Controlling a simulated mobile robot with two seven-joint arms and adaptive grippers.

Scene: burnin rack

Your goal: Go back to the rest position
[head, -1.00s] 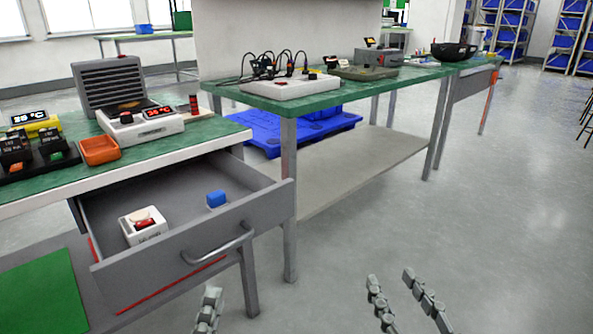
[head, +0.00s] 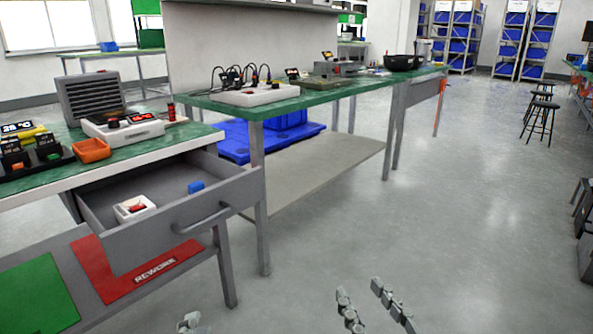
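My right gripper (head: 359,290) shows at the bottom of the head view, right of centre. Its two fingers are apart with nothing between them, over bare floor. My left gripper (head: 189,323) shows only as a small fingertip part at the bottom edge, below the drawer. Whether it is open or shut cannot be seen. Neither gripper visibly touches anything.
A red REWORK mat (head: 115,280) lies on the lower shelf. Grey floor (head: 450,230) is clear to the right. Stools (head: 541,115) stand at far right.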

